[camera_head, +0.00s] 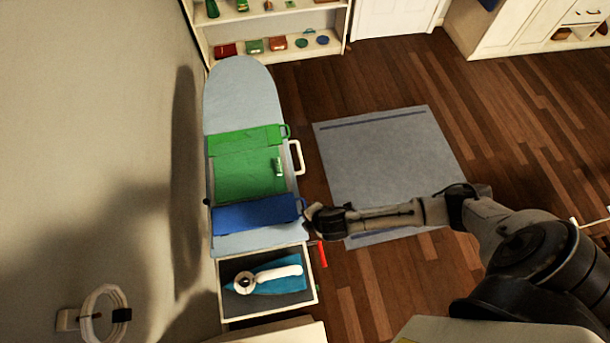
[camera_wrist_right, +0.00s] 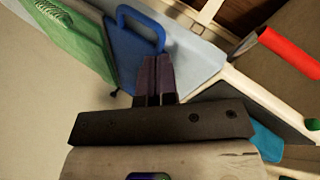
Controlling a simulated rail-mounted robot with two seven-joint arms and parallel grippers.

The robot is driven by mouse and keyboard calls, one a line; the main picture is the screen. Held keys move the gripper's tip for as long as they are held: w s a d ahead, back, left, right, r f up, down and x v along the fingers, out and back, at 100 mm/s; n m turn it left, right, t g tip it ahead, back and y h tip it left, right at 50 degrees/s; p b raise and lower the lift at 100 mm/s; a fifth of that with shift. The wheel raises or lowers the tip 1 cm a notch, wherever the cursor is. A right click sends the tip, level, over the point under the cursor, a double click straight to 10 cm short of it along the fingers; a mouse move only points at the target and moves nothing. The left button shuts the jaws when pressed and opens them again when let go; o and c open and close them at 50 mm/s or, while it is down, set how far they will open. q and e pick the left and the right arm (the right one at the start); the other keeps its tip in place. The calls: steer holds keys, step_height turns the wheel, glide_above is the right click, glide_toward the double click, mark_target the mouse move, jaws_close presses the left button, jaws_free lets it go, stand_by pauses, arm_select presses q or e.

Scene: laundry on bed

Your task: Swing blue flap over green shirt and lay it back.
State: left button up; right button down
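The blue flap (camera_head: 250,216) lies across the near part of the ironing board, its loop handle at its right end. The flap (camera_wrist_right: 125,60) and its handle (camera_wrist_right: 158,32) also show in the right wrist view. The green shirt (camera_head: 235,178) lies flat just beyond it, with a green flap (camera_head: 240,141) at its far side. My right gripper (camera_head: 310,212) is at the blue handle's end. In the wrist view its fingers (camera_wrist_right: 158,62) are close together by the handle; whether any of it is between them is hidden. My left gripper is not in view.
The pale blue ironing board (camera_head: 240,85) stands along the wall. A drawer-like tray (camera_head: 268,312) with a white and teal iron (camera_head: 265,280) is at its near end. A red handle (camera_head: 321,255) sticks out beside it. A grey rug (camera_head: 390,160) covers open floor to the right.

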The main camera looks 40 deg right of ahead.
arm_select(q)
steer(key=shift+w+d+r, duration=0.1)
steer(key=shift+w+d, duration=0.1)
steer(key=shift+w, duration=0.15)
arm_select(e)
steer(key=shift+f, duration=1.5)
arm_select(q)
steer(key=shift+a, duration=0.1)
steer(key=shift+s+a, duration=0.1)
arm_select(e)
steer(key=s+a+r, duration=0.1)
steer(key=s, duration=0.2)
steer(key=s+a+r+p, duration=0.1)
steer(key=s, duration=0.2)
steer(key=s+a+r+p, duration=0.1)
steer(key=s, duration=0.2)
steer(key=shift+s+a, duration=0.3)
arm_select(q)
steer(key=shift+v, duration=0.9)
arm_select(e)
steer(key=shift+s+a+r, duration=0.1)
steer(key=shift+s+a, duration=0.1)
steer(key=shift+s, duration=0.65)
